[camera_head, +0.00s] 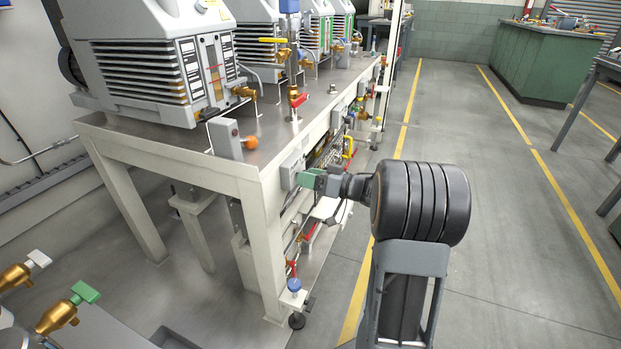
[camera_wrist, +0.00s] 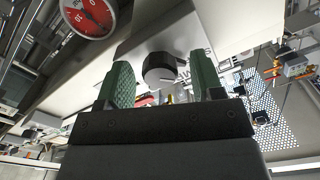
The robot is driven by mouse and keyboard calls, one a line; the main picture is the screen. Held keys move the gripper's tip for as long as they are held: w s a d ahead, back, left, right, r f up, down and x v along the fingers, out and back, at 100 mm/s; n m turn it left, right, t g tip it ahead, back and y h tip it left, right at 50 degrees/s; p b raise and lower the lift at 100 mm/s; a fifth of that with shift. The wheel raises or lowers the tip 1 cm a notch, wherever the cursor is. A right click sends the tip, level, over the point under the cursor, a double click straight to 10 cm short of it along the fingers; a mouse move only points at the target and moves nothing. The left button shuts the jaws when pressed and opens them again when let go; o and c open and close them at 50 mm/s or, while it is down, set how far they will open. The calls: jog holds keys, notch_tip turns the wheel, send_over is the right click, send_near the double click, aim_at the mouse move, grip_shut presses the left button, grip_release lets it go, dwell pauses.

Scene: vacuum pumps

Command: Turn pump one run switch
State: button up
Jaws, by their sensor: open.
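Pump one appears to be the nearest grey finned pump (camera_head: 140,70), on the near end of the white-framed bench. A small grey box (camera_head: 291,170) is mounted on the bench's front edge. In the wrist view a round grey and black switch knob (camera_wrist: 159,68) sits on a pale surface. My gripper (camera_head: 312,180) is right by the box, and its green fingers hide part of the box's front. In the wrist view my gripper (camera_wrist: 161,80) is open, with one finger on each side of the knob. I cannot tell whether either finger touches it.
A red-faced gauge (camera_wrist: 88,16) is at the upper left of the wrist view. A box with an orange knob (camera_head: 248,142) and a red-handled valve (camera_head: 299,101) stand on the bench top. Valves and pipes run below the front edge. The floor to the right is clear.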

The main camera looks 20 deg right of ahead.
jog(key=shift+s+d, duration=0.1)
jog(key=shift+d, duration=0.05)
jog(key=shift+p+v, duration=0.55)
jog(key=shift+v, duration=0.25)
jog(key=p+v, duration=0.2)
jog(key=v, duration=0.4)
dwell(0.4)
dwell(0.5)
